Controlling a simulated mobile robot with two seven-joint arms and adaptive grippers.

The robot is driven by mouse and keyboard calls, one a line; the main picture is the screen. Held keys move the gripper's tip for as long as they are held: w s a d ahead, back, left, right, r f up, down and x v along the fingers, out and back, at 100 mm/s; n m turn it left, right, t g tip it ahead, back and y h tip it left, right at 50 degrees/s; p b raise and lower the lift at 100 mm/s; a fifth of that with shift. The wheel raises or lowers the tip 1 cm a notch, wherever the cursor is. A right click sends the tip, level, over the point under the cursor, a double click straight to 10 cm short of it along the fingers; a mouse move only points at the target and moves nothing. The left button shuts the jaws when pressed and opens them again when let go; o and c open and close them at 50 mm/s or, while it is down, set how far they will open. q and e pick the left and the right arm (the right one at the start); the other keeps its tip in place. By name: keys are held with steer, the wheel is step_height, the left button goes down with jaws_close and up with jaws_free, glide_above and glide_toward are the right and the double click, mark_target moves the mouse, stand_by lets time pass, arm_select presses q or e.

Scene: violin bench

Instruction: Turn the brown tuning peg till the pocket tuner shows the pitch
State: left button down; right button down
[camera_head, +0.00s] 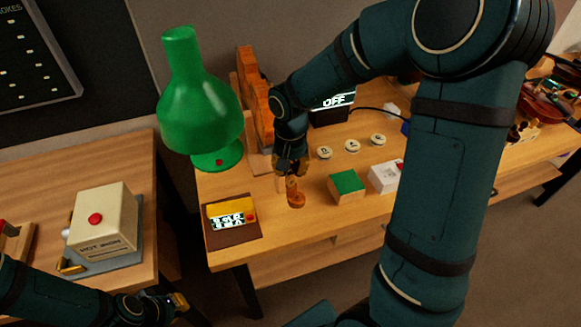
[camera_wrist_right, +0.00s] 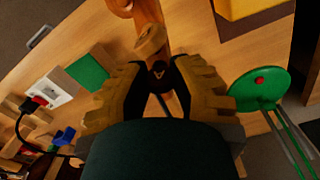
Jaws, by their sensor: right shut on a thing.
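My right gripper (camera_head: 289,172) reaches down over the bench, its tan fingers around a brown wooden peg (camera_head: 295,195). In the right wrist view the fingers of the right gripper (camera_wrist_right: 160,88) close from both sides on the brown wood (camera_wrist_right: 150,40); the fingers hide part of it. A black box with a lit display reading OFF (camera_head: 334,99) stands behind my right forearm. A yellow device (camera_head: 230,208) with a small lit display lies on a brown mat (camera_head: 232,236). I cannot tell which of the two is the pocket tuner. My left gripper (camera_head: 175,303) is low at left, away from the peg.
A green lamp (camera_head: 200,100) stands left of an upright orange-brown wooden piece (camera_head: 256,95). Lettered round discs (camera_head: 351,146), a green block (camera_head: 346,187) and a white box (camera_head: 384,177) lie to the right. A cream box with a red button (camera_head: 100,220) sits on the left table.

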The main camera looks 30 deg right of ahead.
steer(key=c, duration=0.8)
jaws_free()
step_height(320, 180, up, 12)
stand_by(0.8)
